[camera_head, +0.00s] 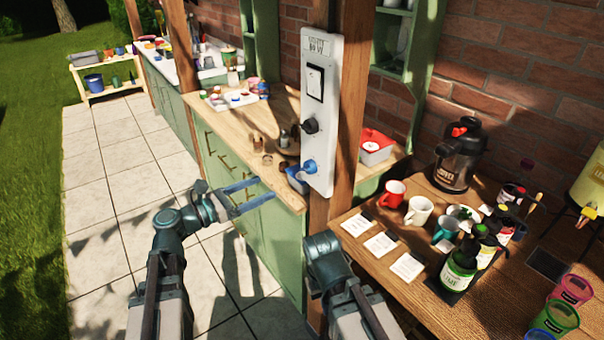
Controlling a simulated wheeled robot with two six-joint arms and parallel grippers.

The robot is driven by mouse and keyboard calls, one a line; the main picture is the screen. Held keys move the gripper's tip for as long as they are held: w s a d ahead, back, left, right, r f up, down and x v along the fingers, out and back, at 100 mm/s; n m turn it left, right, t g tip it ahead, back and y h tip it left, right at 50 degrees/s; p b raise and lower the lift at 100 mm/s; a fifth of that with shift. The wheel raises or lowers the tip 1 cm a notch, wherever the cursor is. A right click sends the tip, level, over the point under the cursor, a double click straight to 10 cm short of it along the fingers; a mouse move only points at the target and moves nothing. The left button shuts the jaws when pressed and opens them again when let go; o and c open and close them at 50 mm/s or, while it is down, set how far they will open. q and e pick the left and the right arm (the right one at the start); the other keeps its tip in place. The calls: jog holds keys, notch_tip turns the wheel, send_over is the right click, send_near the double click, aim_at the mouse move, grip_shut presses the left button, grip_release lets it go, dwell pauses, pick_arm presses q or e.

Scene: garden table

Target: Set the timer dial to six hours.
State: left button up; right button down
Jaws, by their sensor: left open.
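A white control panel (325,200) is fixed upright on a wooden post.
On the right, a wooden table (390,275) bears a red mug (391,193), a white mug (418,210), a teal mug (446,229), a dark urn (459,155), bottles and cups. Green cabinets with a wooden counter (220,125) stand behind the post. Paving on the left is clear.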

aim_at(303, 170)
pick_arm(q)
jog(key=x, duration=1.3)
jog(key=shift+w+d, duration=0.2)
jog(key=shift+d, duration=0.15)
grip_shut()
